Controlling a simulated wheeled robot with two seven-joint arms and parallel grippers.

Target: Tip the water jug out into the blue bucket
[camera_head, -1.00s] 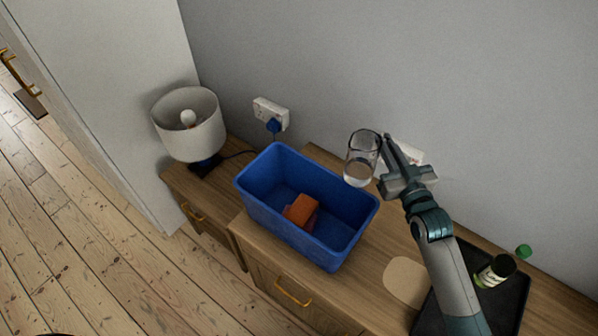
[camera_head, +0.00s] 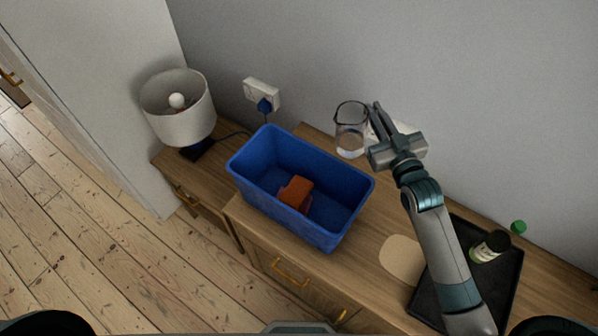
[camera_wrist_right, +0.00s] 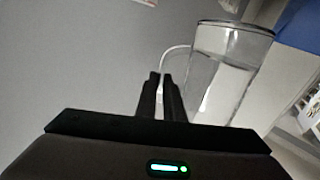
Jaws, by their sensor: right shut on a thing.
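The water jug (camera_head: 350,132) is clear glass with some water in its lower part. My right gripper (camera_head: 375,122) is shut on its handle and holds it above the back of the cabinet, close to the wall. In the right wrist view the jug (camera_wrist_right: 226,75) shows beyond the shut fingers (camera_wrist_right: 161,98), with its water line slanted against the glass. In the head view the jug looks nearly upright. The blue bucket (camera_head: 246,185) is a rectangular tub on the cabinet, left of and in front of the jug. Orange-brown blocks (camera_head: 295,193) lie inside it. My left gripper is not in view.
A black tray (camera_head: 495,275) with a dark bottle (camera_head: 490,246) is at right, a green cap (camera_head: 518,227) beside it. A tan mat (camera_head: 402,259) lies between bucket and tray. A lamp (camera_head: 180,110) stands left. A wall socket (camera_head: 262,94) is behind the bucket.

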